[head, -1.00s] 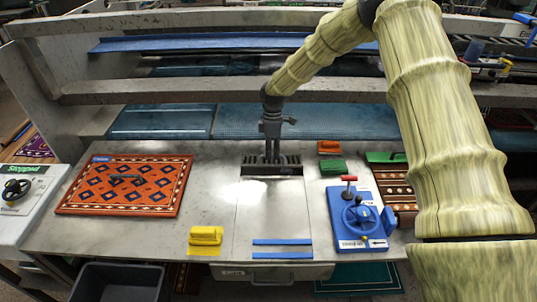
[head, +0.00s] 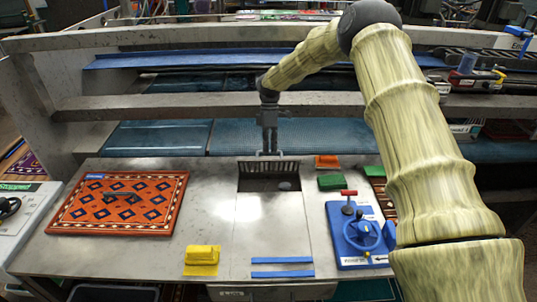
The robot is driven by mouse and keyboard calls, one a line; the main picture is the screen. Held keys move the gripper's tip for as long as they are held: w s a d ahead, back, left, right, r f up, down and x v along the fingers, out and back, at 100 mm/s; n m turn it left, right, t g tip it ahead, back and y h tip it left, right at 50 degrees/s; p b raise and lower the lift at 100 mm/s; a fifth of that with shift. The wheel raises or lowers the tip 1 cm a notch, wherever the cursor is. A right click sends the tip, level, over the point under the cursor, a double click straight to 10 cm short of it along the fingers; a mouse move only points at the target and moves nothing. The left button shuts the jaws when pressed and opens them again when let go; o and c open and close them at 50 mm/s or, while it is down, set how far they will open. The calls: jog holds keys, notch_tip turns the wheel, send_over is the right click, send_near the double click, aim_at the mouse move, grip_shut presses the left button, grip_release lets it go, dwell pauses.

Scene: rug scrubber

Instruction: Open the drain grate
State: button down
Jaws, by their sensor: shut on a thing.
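The drain grate (head: 253,167), dark and slotted, stands tilted up at the back edge of the drain opening (head: 257,185) in the middle of the metal table. The opening shows as a dark recess with a pale round spot inside. My gripper (head: 269,152) points down at the grate's upper edge and is shut on it. The exact contact between fingers and grate is too small to make out.
A patterned orange rug (head: 72,207) lies on the table (head: 215,225) at left. A yellow brush (head: 202,256) is in front. A blue control box (head: 355,235), a green brush (head: 331,182) and an orange brush (head: 327,162) are at right. A metal rail (head: 190,105) crosses behind.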

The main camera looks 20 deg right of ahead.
jog(key=shift+w+d+f+b, duration=0.2)
jog(key=shift+w, duration=0.25)
jog(key=shift+w+d+f+b, duration=0.15)
jog(key=shift+w+f, duration=0.05)
jog(key=shift+w, duration=0.2)
jog(key=c, duration=1.6)
grip_release()
jog(key=shift+f, duration=0.1)
jog(key=shift+o, duration=0.4)
jog(key=shift+w+d, duration=0.15)
jog(key=shift+w, duration=0.1)
jog(key=a+v, duration=0.1)
jog(key=v, duration=0.6)
jog(key=shift+d+r, duration=0.3)
jog(key=shift+d, duration=0.25)
